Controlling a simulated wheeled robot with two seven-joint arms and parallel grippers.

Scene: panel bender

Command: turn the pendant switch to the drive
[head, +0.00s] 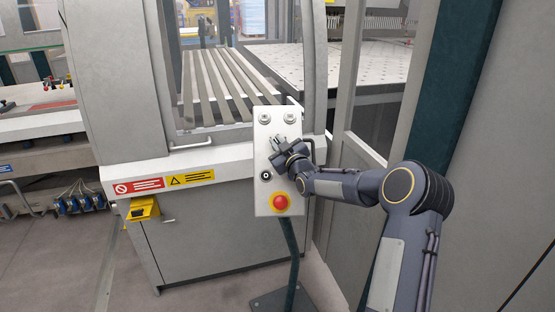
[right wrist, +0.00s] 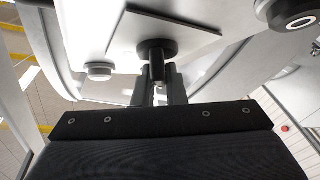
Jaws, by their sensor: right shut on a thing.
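The pendant (head: 262,150) is a pale grey panel on a dark green post. Two round buttons sit at its top, and a small black round control (head: 266,176) and a red emergency stop (head: 280,202) on yellow sit below. My right gripper (head: 279,143) is at the panel's upper middle and covers the switch in the head view. In the right wrist view the pendant switch (right wrist: 157,50) is a black round knob with a narrow handle. The fingers of my right gripper (right wrist: 160,88) are shut on that handle. Which way it points cannot be told. My left gripper is out of view.
Behind the pendant stands the machine housing (head: 215,190) with warning labels and a slatted table (head: 215,85). A grey and green frame post (head: 440,90) rises at right, close to my arm. A yellow foot-pedal-like box (head: 143,208) hangs at left. The floor at front left is clear.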

